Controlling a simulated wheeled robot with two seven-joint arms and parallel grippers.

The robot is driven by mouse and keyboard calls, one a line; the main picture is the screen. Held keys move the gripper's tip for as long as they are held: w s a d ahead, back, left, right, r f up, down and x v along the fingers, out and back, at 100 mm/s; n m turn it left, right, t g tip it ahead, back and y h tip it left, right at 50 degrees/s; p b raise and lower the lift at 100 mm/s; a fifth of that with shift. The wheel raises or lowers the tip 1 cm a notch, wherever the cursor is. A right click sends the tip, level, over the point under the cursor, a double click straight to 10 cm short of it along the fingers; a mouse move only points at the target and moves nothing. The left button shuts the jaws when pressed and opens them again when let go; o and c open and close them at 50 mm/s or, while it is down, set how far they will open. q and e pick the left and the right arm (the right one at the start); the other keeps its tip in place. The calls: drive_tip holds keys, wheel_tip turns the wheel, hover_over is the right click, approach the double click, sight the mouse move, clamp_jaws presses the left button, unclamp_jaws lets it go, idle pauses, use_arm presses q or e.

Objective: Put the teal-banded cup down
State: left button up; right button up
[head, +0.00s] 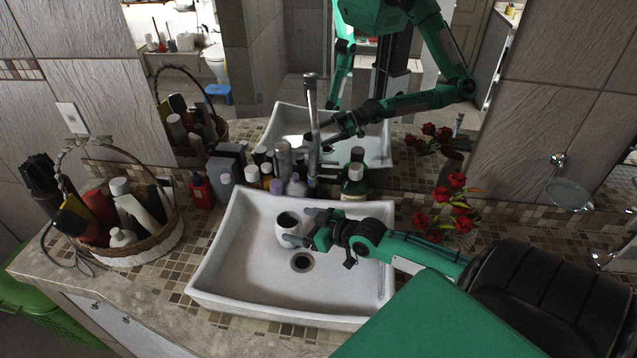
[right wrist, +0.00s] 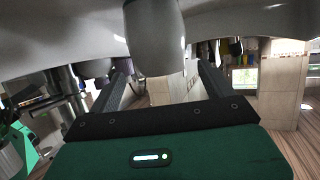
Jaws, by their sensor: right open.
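The cup (head: 288,230) is whitish with a dark open mouth and stands upright in the white sink basin (head: 225,262), left of and behind the drain. No teal band can be made out on it. My right gripper (head: 306,227) reaches in from the right, with its open fingers on either side of the cup. In the right wrist view the cup (right wrist: 155,40) shows between the two spread fingers (right wrist: 160,85). I cannot tell whether either finger touches it. My left gripper is not in view.
A wicker basket (head: 152,252) of bottles stands on the counter at left. Several bottles (head: 296,186) and a faucet (head: 313,130) line the sink's back edge. Red flowers (head: 457,181) stand at back right. A mirror behind reflects my arm. The basin's front is clear.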

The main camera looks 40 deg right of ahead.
drive_tip(key=shift+b+v, duration=0.45)
drive_tip(key=shift+v, duration=2.25)
